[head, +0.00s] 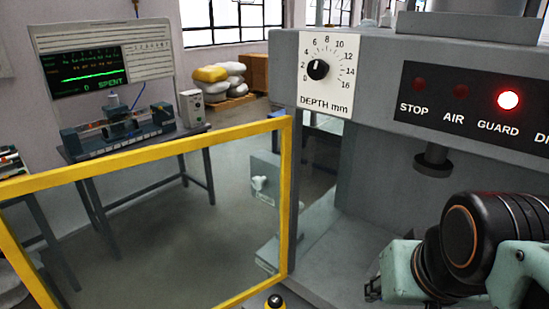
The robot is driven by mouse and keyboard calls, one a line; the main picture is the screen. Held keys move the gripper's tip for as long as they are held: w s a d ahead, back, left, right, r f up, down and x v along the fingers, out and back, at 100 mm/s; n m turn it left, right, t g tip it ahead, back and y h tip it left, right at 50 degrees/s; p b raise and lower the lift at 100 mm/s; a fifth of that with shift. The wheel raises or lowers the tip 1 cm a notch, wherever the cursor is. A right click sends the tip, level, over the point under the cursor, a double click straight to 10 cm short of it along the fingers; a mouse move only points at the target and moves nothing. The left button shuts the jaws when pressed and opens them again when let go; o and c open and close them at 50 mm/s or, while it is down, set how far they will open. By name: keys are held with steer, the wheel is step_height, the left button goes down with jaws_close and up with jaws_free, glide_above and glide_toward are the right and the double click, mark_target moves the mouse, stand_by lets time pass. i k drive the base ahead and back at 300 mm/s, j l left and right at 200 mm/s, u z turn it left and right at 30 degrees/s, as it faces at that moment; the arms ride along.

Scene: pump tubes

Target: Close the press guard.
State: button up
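The press guard (283,200) is a clear panel in a yellow frame. It stands swung out to the left of the press, its right upright beside the press's left front post (300,160). The press front is uncovered. The GUARD lamp (508,100) glows brightly; the STOP and AIR lamps are dim. My arm shows at the lower right, in front of the press opening. A small dark part at its left end (373,289) may be my gripper, apart from the guard; its fingers cannot be made out. The guard's left end is cut off by the picture edge.
The press has a depth dial (318,69) and a dark ram (433,160). A black and yellow knob (275,301) sits at the bottom edge, near the guard's lower corner. Behind stand a bench (150,146), a screen (85,72) and sacks on a pallet (217,78).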

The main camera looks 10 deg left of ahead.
mark_target(10, 245)
steer(key=z, duration=2.35)
steer(key=k+j+z, duration=0.1)
steer(key=k+z, duration=0.35)
steer(key=z, duration=0.15)
steer(key=k, duration=1.6)
steer(key=k+u, duration=0.1)
steer(key=k, duration=0.25)
steer(key=k+j+u, duration=0.15)
steer(key=k, duration=0.15)
steer(key=u, duration=1.05)
steer(key=j+u, duration=0.3)
